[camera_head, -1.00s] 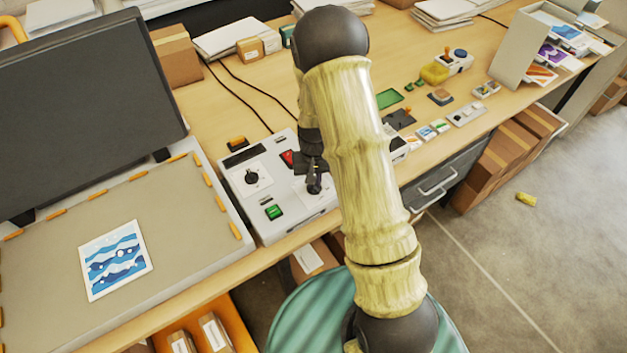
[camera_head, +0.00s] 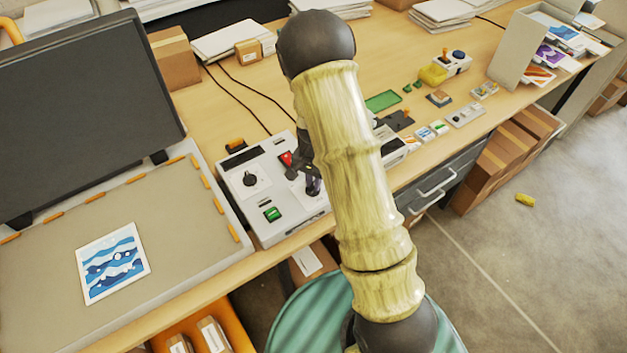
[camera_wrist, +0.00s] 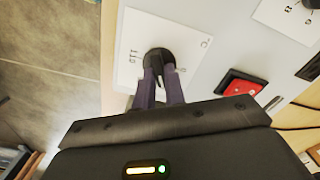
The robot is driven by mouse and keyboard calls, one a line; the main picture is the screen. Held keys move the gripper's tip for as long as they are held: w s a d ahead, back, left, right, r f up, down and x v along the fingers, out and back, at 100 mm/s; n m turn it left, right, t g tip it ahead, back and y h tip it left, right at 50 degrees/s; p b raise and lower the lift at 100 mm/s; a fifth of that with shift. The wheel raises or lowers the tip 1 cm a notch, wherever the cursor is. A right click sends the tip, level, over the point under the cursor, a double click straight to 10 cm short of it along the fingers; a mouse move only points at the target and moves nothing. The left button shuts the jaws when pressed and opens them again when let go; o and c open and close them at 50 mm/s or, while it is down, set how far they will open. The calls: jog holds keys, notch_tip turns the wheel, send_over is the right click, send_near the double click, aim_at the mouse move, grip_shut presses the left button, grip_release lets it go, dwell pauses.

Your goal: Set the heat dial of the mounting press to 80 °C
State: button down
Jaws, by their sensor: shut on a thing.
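The mounting press's control box (camera_head: 283,232) stands on the bench beside the open press. One black dial (camera_head: 250,179) sits on its left panel, free of my gripper; its edge also shows at the top right of the wrist view (camera_wrist: 311,3). My gripper (camera_head: 312,184) is at the right-hand dial. In the wrist view my gripper (camera_wrist: 161,83) is shut on this black dial (camera_wrist: 158,60), which stands on a white plate (camera_wrist: 190,36) with small marks. I cannot read the marks or the dial's setting. The fingers hide part of the dial.
A red switch (camera_wrist: 242,84) lies just right of the held dial in the wrist view. A green button (camera_head: 272,213) is on the box's front. The open press bed (camera_head: 180,245) holds a blue wave print (camera_head: 112,262). Small items lie on the bench to the right.

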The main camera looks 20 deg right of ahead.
aim_at(313, 184)
jog(key=c, duration=1.5)
grip_release()
jog(key=shift+o, duration=0.2)
notch_tip(313, 184, up, 17)
jog(key=b, duration=0.2)
jog(key=shift+r+b, duration=0.2)
jog(key=shift+b, duration=0.15)
